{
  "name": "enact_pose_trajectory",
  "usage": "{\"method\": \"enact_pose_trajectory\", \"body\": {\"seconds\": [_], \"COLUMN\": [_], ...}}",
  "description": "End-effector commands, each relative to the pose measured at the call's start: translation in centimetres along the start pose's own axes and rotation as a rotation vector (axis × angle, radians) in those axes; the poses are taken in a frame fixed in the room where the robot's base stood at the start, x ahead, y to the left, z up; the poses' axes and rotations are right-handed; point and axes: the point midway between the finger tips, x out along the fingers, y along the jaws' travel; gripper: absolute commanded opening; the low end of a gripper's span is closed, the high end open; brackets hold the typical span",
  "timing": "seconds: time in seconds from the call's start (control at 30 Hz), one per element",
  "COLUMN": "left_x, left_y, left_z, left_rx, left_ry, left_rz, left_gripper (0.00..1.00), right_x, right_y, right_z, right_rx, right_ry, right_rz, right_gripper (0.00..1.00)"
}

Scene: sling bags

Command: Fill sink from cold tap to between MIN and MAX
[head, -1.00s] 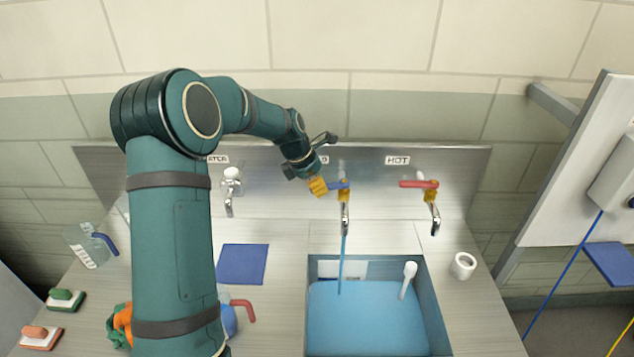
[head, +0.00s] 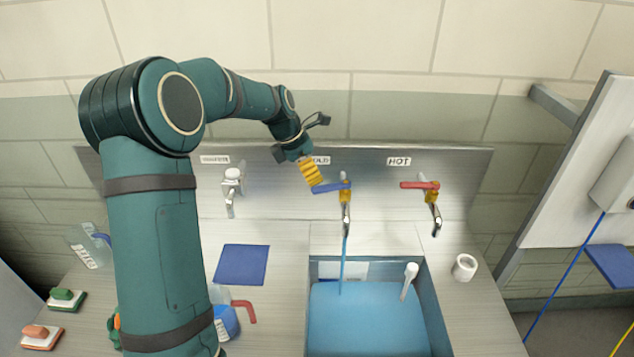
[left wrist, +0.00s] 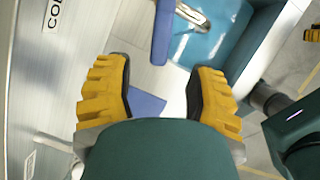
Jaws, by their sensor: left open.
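The cold tap's blue lever (head: 332,187) points left, and a thin stream of water (head: 344,258) runs from its spout into the sink (head: 437,320). Blue water (head: 350,320) fills much of the sink. A pale label on the sink's back wall (head: 352,270) is too small to read, so I cannot tell the level against MIN and MAX. My left gripper (head: 311,174) has yellow fingers and is just left of the lever's end. In the left wrist view the gripper (left wrist: 161,72) is open and empty, with the lever (left wrist: 162,32) just beyond the fingertips. My right gripper is out of view.
The hot tap's red lever (head: 419,185) is to the right and another tap (head: 232,180) to the left. A white upright handle (head: 409,280) stands in the sink. A white cup (head: 464,267), blue cloth (head: 241,265) and brushes (head: 66,299) lie on the counter.

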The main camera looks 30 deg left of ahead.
Motion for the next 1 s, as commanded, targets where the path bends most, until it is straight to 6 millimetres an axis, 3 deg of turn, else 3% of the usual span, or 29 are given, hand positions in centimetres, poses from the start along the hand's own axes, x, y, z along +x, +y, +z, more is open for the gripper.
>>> {"method": "enact_pose_trajectory", "body": {"seconds": [0.13,0.33,1.0], "left_x": [-3.0,-5.3,-5.8], "left_y": [0.0,0.0,-0.1], "left_z": [0.1,0.0,0.0], "left_rx": [0.001,0.000,0.000], "left_ry": [-0.002,0.000,0.001], "left_rz": [0.002,-0.001,-0.003], "left_gripper": [0.55,0.55,0.55], "right_x": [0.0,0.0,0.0], "right_y": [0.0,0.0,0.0], "right_z": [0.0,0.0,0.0], "right_rx": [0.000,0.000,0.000], "right_ry": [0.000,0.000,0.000], "right_rz": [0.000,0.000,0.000], "right_gripper": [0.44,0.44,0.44]}}
